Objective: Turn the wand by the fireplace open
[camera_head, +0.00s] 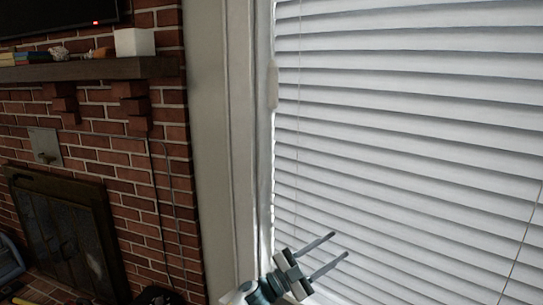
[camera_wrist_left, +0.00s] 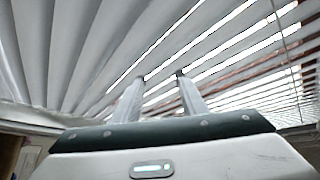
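White horizontal blinds (camera_head: 410,130) cover the window, and their slats look tilted. A thin pale upright line (camera_head: 298,120) hangs in front of the slats near their left edge. I cannot tell whether it is the wand or a cord. My left gripper (camera_head: 338,246) is low in front of the blinds, a little right of that line's lower end. Its two fingers are apart with nothing between them. In the left wrist view the open fingers (camera_wrist_left: 160,78) point up at the slats, and a thin cord (camera_wrist_left: 292,50) shows at the right. My right gripper is not in view.
The window frame (camera_head: 238,140) stands left of the blinds, with a small pale fitting (camera_head: 272,86) on its edge. The brick fireplace wall (camera_head: 115,170) with a wooden mantel (camera_head: 100,69) is further left. Another cord (camera_head: 524,240) hangs at the right.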

